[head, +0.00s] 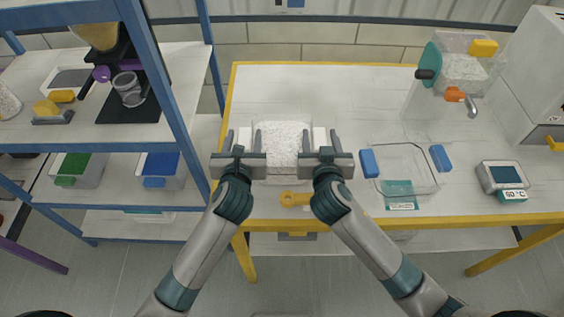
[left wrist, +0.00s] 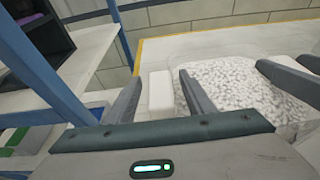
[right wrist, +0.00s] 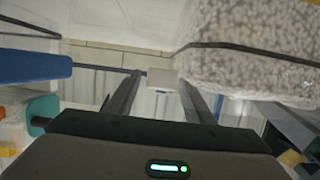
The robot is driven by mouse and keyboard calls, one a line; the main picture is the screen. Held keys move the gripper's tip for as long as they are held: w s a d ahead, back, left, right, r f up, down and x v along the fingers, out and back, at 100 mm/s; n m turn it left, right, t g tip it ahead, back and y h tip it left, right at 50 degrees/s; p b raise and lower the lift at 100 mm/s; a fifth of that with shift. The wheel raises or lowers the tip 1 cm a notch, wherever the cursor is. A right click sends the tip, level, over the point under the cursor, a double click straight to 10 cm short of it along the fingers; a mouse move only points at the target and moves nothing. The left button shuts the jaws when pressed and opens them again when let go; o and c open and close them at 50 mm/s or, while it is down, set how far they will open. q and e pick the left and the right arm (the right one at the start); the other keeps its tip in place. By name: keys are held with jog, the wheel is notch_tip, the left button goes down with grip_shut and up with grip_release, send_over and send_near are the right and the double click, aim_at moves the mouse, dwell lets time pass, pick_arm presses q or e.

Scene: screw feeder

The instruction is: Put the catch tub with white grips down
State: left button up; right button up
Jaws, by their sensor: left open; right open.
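The catch tub (head: 281,172) with white grips is clear and full of pale granules. Finger contact cannot be told. The tub's underside is hidden.
A clear tub with blue grips (head: 369,163) stands right of my right gripper. A yellow ring-ended thing (head: 293,199) lies in front of the white-grip tub. A blue-framed shelf (head: 165,75) is left.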

pick_arm(q)
jog(key=shift+s, duration=0.15)
jog(key=v, duration=1.2)
pick_arm(e)
jog(key=shift+s+r, duration=0.1)
jog(key=shift+s, duration=0.05)
dwell(0.3)
jog(key=v, duration=1.1)
jog(key=shift+s, duration=0.35)
jog(key=shift+r, duration=0.1)
pick_arm(q)
jog(key=shift+r, duration=0.1)
pick_arm(e)
jog(key=shift+r, duration=0.1)
pick_arm(q)
notch_tip(320, 180, up, 8)
jog(key=p, duration=0.9)
pick_arm(e)
notch_tip(320, 180, up, 9)
dwell(0.6)
dwell(0.6)
